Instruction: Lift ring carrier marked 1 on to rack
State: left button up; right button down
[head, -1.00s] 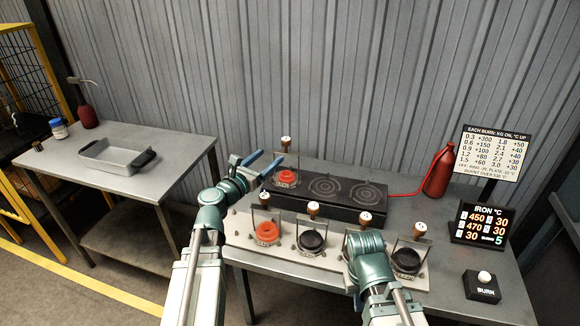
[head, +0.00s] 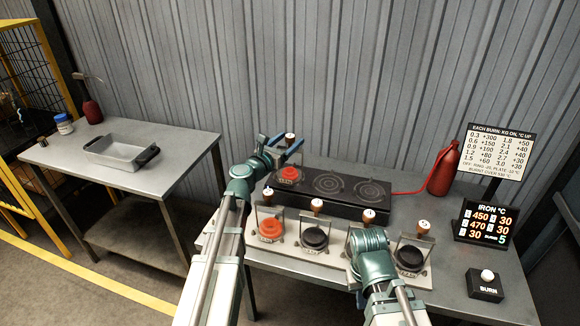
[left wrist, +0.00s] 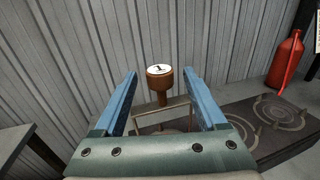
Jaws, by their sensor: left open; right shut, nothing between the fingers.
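The ring carrier marked 1 has a brown knob with a white top (head: 290,138) and a wire frame. It stands at the left burner of the black hotplate, with a red-orange ring (head: 289,173) low in it. Its knob, reading 1, shows in the left wrist view (left wrist: 159,72). My left gripper (head: 278,144) is open, its blue fingers on either side of the knob in the picture, apart from it. A pale rack (head: 291,252) in front of the hotplate holds several similar carriers. My right gripper (head: 368,243) is over the rack, its fingers hidden.
The hotplate (head: 322,207) has two bare burners. A red bottle (head: 443,168) with a hose, a temperature display (head: 484,222) and a burn button box (head: 485,286) stand to the right. A side table with a metal tray (head: 93,151) is at the left.

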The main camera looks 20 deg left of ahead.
pick_arm(q)
jog(key=x, duration=0.4)
jog(key=shift+w, duration=0.25)
jog(key=shift+s, duration=0.1)
grip_shut()
dwell(1.0)
